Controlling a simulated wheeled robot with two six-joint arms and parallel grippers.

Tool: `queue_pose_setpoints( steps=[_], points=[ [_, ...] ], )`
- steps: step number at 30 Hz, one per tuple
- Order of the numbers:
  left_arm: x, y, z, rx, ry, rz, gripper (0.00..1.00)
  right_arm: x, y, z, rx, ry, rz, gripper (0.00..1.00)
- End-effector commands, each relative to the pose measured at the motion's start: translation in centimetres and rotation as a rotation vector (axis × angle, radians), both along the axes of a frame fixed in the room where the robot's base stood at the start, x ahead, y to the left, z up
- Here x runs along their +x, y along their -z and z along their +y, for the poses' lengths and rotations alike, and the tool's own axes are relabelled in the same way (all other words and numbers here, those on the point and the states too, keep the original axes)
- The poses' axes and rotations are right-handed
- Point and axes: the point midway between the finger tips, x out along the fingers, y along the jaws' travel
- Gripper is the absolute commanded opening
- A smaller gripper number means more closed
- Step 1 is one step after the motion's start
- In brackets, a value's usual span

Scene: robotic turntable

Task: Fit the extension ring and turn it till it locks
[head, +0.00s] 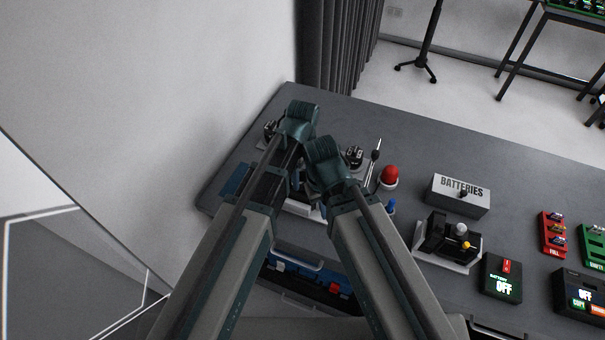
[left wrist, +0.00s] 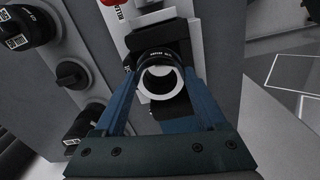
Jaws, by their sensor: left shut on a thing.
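In the left wrist view, my left gripper (left wrist: 161,76) is shut on a short black ring with small white lettering and a bright silver rim, the extension ring (left wrist: 155,57). One blue finger is on each side of it. Behind the ring is a black block-like body (left wrist: 157,18) on a pale mount. The ring lies in front of this body, and I cannot tell whether they touch or are engaged. I cannot see my right gripper.
Beside the mount is a grey panel with a dark knob (left wrist: 72,73) and black cylinders bearing square codes (left wrist: 82,122). On the table are a red dome (head: 390,175), a BATTERIES box (head: 459,195) and a black device on a pale base (head: 447,240). An open drawer (head: 305,272) is below.

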Motion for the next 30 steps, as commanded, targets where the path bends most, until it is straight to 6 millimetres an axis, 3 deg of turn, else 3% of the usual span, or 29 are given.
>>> queue_pose_setpoints(
  steps=[8, 22, 27, 30],
  points=[
    [0.00, 0.00, 0.00, 0.000, 0.238, 0.000, 0.15, 0.00, 0.00, 0.00, 0.000, 0.000, 0.000, 0.00],
    [0.00, 0.00, 0.00, 0.000, 0.262, 0.000, 0.15, 0.00, 0.00, 0.00, 0.000, 0.000, 0.000, 0.00],
    [-0.02, 0.00, 0.00, -0.001, 0.415, 0.000, 0.15, 0.02, 0.00, -0.02, 0.000, 0.000, 0.000, 0.00],
    [-0.06, 0.00, -0.01, -0.001, 0.405, 0.000, 0.15, 0.07, 0.00, -0.01, 0.000, 0.001, -0.001, 0.00]
  ],
)
